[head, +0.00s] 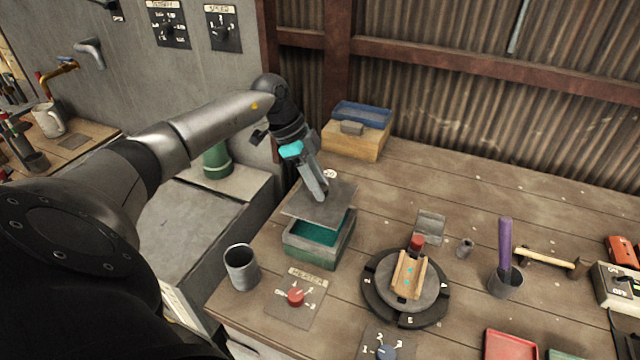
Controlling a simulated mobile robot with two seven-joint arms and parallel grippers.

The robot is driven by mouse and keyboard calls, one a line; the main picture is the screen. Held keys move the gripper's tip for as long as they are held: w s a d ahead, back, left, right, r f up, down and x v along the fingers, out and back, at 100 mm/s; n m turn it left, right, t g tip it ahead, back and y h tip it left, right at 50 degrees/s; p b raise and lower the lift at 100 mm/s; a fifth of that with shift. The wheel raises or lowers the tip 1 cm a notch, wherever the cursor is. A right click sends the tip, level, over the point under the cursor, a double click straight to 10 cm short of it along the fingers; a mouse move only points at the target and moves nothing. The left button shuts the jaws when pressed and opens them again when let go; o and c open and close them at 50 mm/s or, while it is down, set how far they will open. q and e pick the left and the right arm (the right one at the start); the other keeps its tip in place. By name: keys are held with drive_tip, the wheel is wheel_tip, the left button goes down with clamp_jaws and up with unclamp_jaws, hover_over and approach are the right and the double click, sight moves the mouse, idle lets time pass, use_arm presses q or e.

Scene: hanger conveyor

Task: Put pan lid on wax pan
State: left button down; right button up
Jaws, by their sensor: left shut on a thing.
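The pan lid (300,206) is a flat grey plate. My left gripper (322,194) is shut on it from above and holds it slightly tilted. The lid is over the rear part of the wax pan (310,250), a square grey-green box with teal wax inside. The front part of the pan's opening still shows the wax. I cannot tell whether the lid touches the pan's rim. The fingertips hide the lid's handle. My right gripper is not in view.
A metal cup (241,268) stands left of the pan, and a heater plate with a red knob (295,297) lies in front. A round turntable (372,300) with a wooden piece is to the right. A wooden block with a blue tray (362,114) stands behind.

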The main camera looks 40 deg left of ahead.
sight(313, 196)
use_arm(q)
drive_tip(key=shift+f+b, duration=1.85)
drive_tip(key=shift+b, duration=0.15)
drive_tip(key=shift+f, duration=0.7)
drive_tip(key=shift+f, duration=0.8)
drive_tip(key=c, duration=0.8)
unclamp_jaws()
drive_tip(key=o, duration=0.6)
drive_tip(key=p+v, duration=0.1)
drive_tip(key=v, duration=1.4)
drive_tip(key=shift+r, duration=0.1)
drive_tip(key=shift+s, duration=0.1)
